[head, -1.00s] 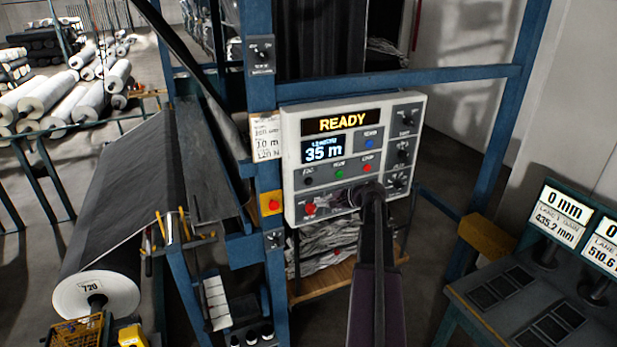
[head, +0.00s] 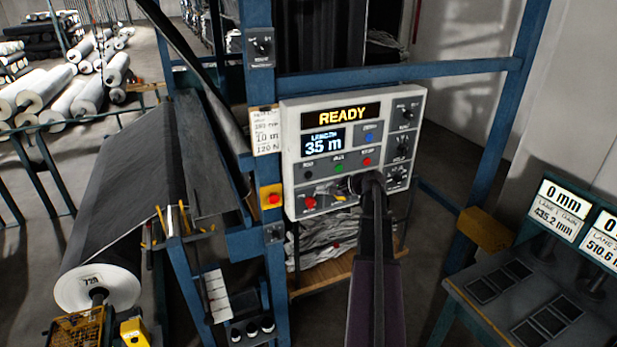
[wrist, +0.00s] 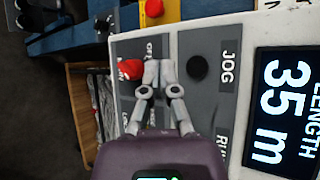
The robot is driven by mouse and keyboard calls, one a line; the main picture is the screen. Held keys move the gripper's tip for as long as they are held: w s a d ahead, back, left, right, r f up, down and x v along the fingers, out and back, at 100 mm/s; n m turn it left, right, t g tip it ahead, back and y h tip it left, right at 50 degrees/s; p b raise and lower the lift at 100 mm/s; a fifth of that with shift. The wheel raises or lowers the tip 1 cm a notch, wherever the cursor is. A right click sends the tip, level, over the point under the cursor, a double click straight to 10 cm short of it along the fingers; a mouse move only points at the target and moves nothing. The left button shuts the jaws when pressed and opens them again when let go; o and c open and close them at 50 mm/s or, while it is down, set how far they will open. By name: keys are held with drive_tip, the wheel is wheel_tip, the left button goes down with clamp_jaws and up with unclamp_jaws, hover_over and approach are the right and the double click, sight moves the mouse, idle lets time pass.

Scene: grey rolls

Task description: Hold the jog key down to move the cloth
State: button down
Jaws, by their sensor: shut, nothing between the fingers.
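The control panel (head: 290,150) shows READY and a length of 35 m. Its black jog key (head: 308,175) is at the lower left of the screen. In the wrist view the jog key (wrist: 196,67) shows uncovered beside the JOG label. My gripper (wrist: 158,70) is shut and empty, its fingertips between the jog key and a red knob (wrist: 131,69). I cannot tell whether the tips touch the panel. In the head view my gripper (head: 345,187) hides part of the lower panel. Dark cloth (head: 125,185) runs to a roll at the left.
A red button on a yellow box (head: 271,198) sits on the blue post left of the panel. A blue rail (head: 430,73) crosses above. A desk with displays (head: 565,215) stands at the right. Crumpled cloth (head: 335,245) lies on a shelf below the panel.

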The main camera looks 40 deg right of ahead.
sight(307, 178)
drive_tip(key=shift+w+d, duration=0.25)
drive_tip(key=shift+w, duration=0.8)
drive_tip(key=shift+w+d, duration=0.25)
drive_tip(key=shift+w, duration=0.85)
drive_tip(key=shift+w+d, duration=0.25)
drive_tip(key=shift+w, duration=0.8)
drive_tip(key=shift+w+d, duration=0.25)
drive_tip(key=shift+w, duration=0.6)
idle(4.0)
